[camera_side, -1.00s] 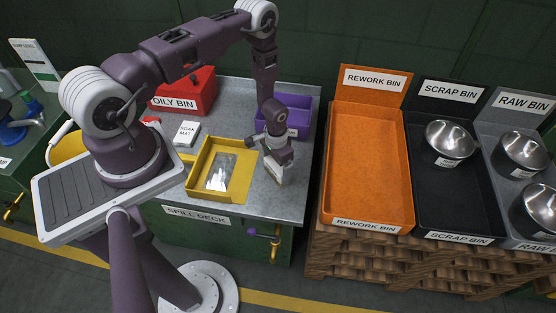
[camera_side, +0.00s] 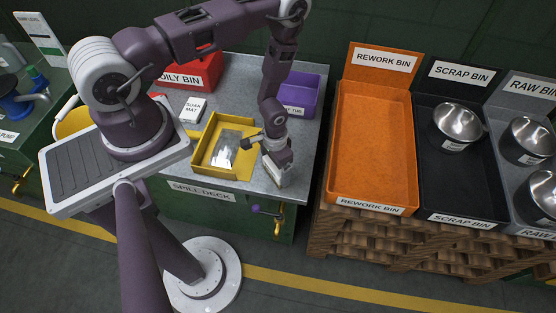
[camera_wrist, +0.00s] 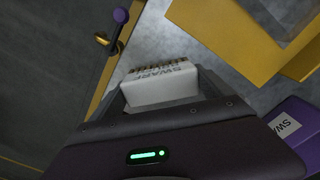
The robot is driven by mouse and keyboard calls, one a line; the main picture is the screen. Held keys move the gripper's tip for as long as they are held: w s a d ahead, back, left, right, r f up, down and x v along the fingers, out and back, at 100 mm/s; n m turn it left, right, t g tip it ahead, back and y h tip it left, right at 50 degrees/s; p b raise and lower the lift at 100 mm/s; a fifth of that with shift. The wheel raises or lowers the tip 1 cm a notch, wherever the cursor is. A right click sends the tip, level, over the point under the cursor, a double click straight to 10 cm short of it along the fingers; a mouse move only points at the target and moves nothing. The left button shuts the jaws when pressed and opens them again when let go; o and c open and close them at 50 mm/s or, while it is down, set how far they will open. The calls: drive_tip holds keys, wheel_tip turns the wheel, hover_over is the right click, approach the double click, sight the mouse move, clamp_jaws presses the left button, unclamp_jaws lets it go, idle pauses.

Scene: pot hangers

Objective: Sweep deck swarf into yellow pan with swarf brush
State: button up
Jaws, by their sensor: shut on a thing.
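My gripper (camera_side: 276,168) is shut on the swarf brush, low over the front right part of the spill deck (camera_side: 302,150), right of the yellow pan. In the wrist view the brush (camera_wrist: 160,85) is a pale block with "SWARF BRUSH" lettering and a row of tan bristles, held between the jaws. I cannot tell whether the bristles touch the deck. The yellow pan (camera_side: 203,150) sits on the deck with clear and white shiny material inside; its yellow wall (camera_wrist: 240,45) shows in the wrist view. I cannot make out loose swarf on the deck.
A purple tub (camera_side: 300,100) and a red oily bin (camera_side: 195,73) stand at the back of the deck. A white soak mat box (camera_side: 193,109) lies left. The orange rework bin (camera_side: 372,150) stands right, across a gap. The deck's front edge is close to my gripper.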

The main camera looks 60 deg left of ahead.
drive_tip(key=shift+s+a, duration=0.35)
drive_tip(key=shift+a, duration=0.1)
drive_tip(key=shift+w+a, duration=0.1)
drive_tip(key=shift+a, duration=0.15)
drive_tip(key=shift+w+a, duration=4.5)
drive_tip(key=shift+w, duration=0.05)
drive_tip(key=shift+w+a+r, duration=0.1)
drive_tip(key=shift+w+a, duration=0.05)
drive_tip(key=shift+a, duration=0.05)
wheel_tip(320, 180, up, 8)
